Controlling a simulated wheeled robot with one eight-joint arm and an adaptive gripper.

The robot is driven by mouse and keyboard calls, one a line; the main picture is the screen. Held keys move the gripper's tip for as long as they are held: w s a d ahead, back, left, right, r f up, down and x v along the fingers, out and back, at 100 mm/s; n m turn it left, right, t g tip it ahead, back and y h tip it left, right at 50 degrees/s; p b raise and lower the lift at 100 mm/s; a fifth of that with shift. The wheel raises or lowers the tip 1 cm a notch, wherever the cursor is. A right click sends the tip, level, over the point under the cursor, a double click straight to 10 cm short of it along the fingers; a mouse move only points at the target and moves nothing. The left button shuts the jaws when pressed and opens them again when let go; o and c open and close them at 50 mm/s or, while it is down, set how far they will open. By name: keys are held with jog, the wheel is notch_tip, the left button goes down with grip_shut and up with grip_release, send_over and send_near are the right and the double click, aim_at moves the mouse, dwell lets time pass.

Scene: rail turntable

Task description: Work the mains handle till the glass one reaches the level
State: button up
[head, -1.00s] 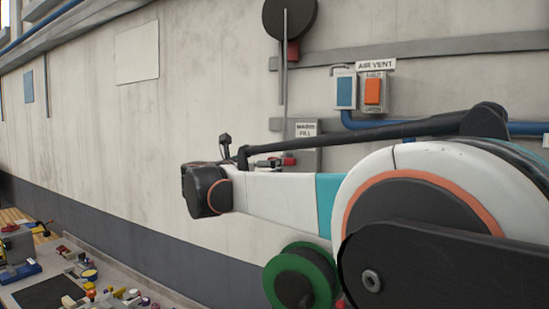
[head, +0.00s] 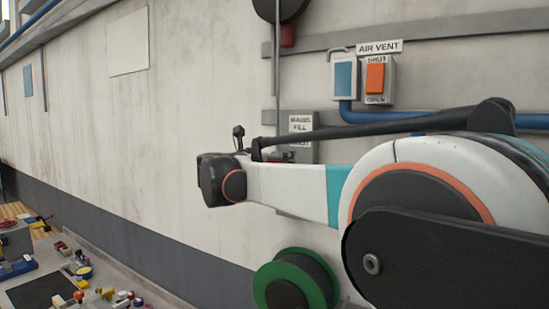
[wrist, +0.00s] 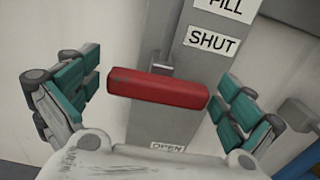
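The red mains handle (wrist: 157,88) lies crosswise in the wrist view, on a grey plate (wrist: 190,62) marked SHUT above it and OPEN below it. My gripper (wrist: 158,90) is open, with one teal-padded finger beyond each end of the handle and gaps showing at both sides. In the head view the mains fill plate (head: 301,122) is on the wall, partly behind my arm, and the handle is mostly hidden there. My gripper's fingers are hidden in the head view. I make out no glass or level mark in either view.
An air vent switch (head: 375,78) with a blue pipe (head: 400,116) is on the wall to the right. A green reel (head: 300,262) is below my arm. A bench (head: 150,296) with small parts lies lower left. The wall on the left is mostly clear.

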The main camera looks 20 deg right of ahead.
jog(key=c, duration=1.4)
notch_tip(320, 180, down, 4)
jog(key=shift+r+b, duration=0.15)
jog(key=shift+b, duration=0.85)
jog(key=shift+c, duration=0.2)
jog(key=o, duration=1.4)
jog(key=shift+o, duration=0.2)
jog(key=v, duration=0.7)
jog(key=shift+s+a, duration=0.15)
jog(key=shift+a, duration=0.05)
